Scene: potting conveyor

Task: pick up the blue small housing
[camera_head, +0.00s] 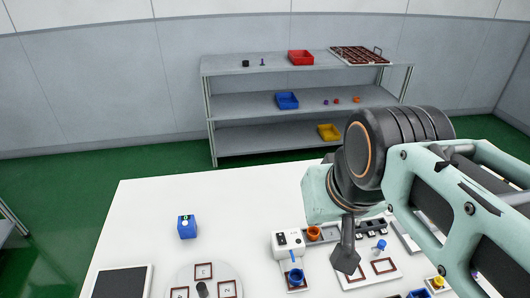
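Several small blue parts are in view, and I cannot tell for sure which is the blue small housing. One round blue part (296,277) sits in a framed spot below the white device, with a thin blue piece above it. A smaller blue part (381,246) stands upright near the white plate at right. Another blue part (418,294) is cut off by the bottom edge. My gripper (345,262) points down over the table, between the first two parts and apart from both in the picture. Its fingers overlap from this side, so its opening is hidden.
The white table (150,205) carries a blue cube (187,229), a dark panel (121,281), a round plate (222,272), a white device (287,242) and an orange part (313,233). Grey shelves (240,104) with bins stand behind. The table's back left is clear.

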